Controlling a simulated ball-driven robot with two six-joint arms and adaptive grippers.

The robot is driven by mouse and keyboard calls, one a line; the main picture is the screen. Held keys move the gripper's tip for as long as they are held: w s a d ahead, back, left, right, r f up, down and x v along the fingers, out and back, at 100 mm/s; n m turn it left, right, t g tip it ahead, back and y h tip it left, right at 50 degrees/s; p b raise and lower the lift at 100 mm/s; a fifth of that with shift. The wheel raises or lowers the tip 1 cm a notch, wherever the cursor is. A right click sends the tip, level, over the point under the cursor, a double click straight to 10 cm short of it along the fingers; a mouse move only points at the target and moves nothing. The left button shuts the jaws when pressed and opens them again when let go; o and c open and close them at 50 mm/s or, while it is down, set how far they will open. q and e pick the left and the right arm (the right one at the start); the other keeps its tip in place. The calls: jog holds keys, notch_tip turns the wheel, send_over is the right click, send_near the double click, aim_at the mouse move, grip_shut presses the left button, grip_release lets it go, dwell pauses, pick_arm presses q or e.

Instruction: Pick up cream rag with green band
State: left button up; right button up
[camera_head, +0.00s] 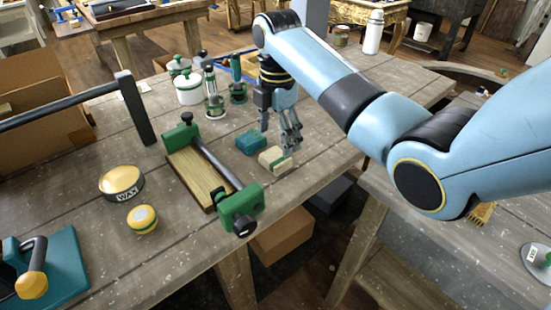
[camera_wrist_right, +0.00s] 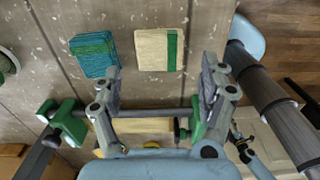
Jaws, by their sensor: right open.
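The cream rag with green band (camera_head: 270,157) lies flat on the workbench, near its front edge. In the right wrist view it shows as a cream block (camera_wrist_right: 151,50) with a green stripe along its right side. My right gripper (camera_head: 281,132) is open and empty, pointing down just above and behind the rag. In the right wrist view its two fingers (camera_wrist_right: 162,82) stand wide apart, with the rag ahead between and beyond the fingertips. A teal rag (camera_head: 251,141) lies just left of the cream rag, a small gap apart. My left gripper is out of view.
A green-ended clamp over a wooden board (camera_head: 196,172) lies left of the rags. Jars (camera_head: 189,89) and bottles stand behind. The workbench edge is close on the right.

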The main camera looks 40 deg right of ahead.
aim_at(275, 156)
jog(key=f, duration=0.6)
jog(key=shift+w+a+f+p, duration=0.1)
jog(key=shift+a+f+p, duration=0.1)
jog(key=shift+f+p, duration=0.15)
jog(key=c, duration=0.7)
jog(key=shift+r, duration=0.15)
